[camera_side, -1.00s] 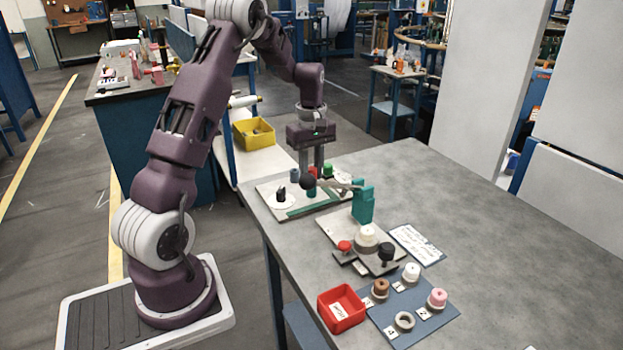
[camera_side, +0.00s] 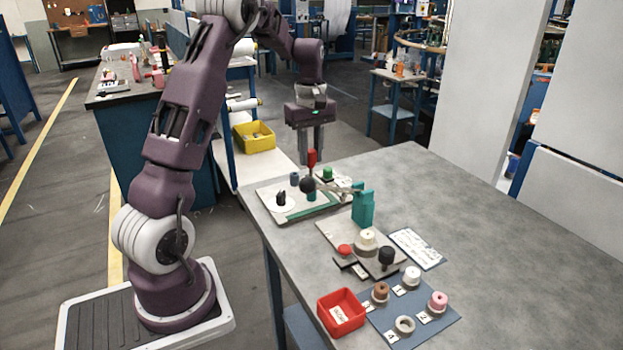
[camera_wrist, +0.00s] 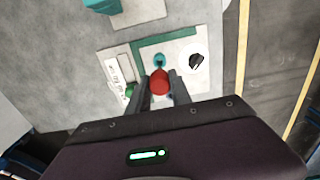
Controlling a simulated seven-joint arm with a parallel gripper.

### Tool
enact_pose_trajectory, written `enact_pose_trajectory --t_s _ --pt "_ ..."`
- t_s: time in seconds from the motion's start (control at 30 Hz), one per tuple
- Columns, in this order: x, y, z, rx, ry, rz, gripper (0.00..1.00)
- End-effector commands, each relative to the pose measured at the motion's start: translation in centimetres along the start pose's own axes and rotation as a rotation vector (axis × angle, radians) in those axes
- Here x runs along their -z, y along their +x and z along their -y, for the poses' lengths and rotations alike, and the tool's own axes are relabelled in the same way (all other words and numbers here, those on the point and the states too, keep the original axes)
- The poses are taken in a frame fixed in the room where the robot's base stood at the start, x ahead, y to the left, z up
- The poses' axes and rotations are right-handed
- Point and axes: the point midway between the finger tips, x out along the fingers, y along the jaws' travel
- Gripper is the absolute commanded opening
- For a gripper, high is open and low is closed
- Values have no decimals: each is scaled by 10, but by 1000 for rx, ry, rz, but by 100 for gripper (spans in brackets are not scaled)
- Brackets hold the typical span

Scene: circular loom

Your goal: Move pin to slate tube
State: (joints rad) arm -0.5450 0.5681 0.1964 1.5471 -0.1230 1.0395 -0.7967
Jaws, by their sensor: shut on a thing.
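My gripper (camera_side: 312,150) is shut on a red-topped pin (camera_side: 312,159) and holds it upright above the board at the table's far left. In the wrist view the red pin (camera_wrist: 159,84) sits between the two fingers. The teal tube (camera_side: 311,195) stands just below the pin, partly behind a dark ball; its top shows in the wrist view (camera_wrist: 159,60). The slate tube (camera_side: 295,179) stands on the board left of the teal tube, and I cannot make it out in the wrist view. A green tube (camera_side: 327,173) stands to the right.
A white disc (camera_side: 280,205) with a black piece lies at the board's left. Spools and a red bin (camera_side: 341,311) stand nearer. The table's right side is clear.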

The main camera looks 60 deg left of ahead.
Motion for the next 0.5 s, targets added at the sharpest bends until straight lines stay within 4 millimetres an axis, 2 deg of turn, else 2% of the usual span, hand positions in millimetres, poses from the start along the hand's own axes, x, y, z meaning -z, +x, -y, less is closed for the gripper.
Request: enact_pose_trajectory --t_s 0.2,0.3,0.4,0.5 --pt "58 -40 2 -4 -8 -5 0" --pt "75 -56 6 -2 -5 -4 0" --pt "81 -60 8 0 0 -1 0" --pt "81 -54 9 1 1 1 0"
